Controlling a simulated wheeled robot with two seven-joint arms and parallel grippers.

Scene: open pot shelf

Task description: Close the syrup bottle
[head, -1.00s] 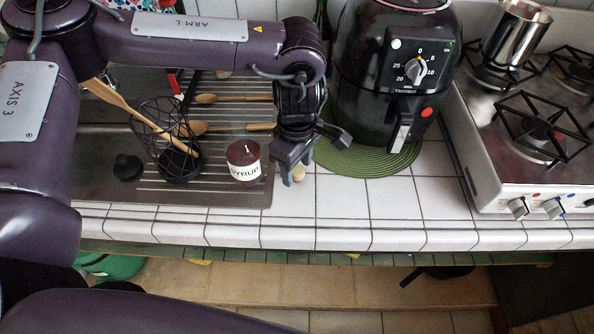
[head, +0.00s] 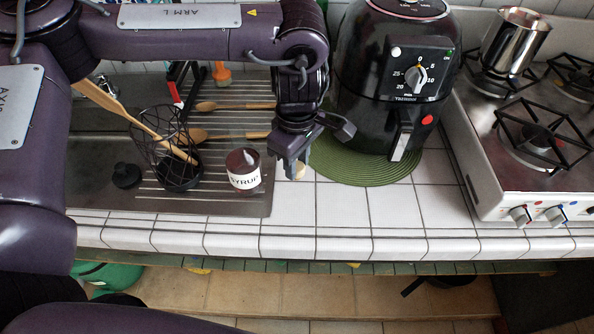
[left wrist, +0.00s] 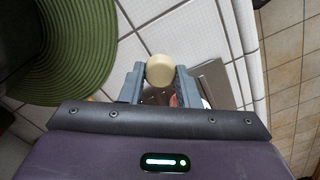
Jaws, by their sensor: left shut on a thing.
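The syrup bottle (head: 244,171) is dark red-brown with a white SYRUP label. It stands upright on the right end of the metal drainboard in the head view, and its top shows no cap. My left gripper (head: 290,172) is just right of the bottle, over the white tiles. It is shut on a round cream-coloured cap (head: 299,171), which also shows between the fingertips in the left wrist view (left wrist: 160,70). A little of the bottle shows behind the fingers in the wrist view, mostly hidden. My right gripper is not in view.
A black air fryer (head: 391,85) stands on a green round mat (head: 375,174) right of my left gripper. A black wire utensil holder (head: 178,174) with wooden utensils is left of the bottle. The stove (head: 510,165) is far right. Front tiles are clear.

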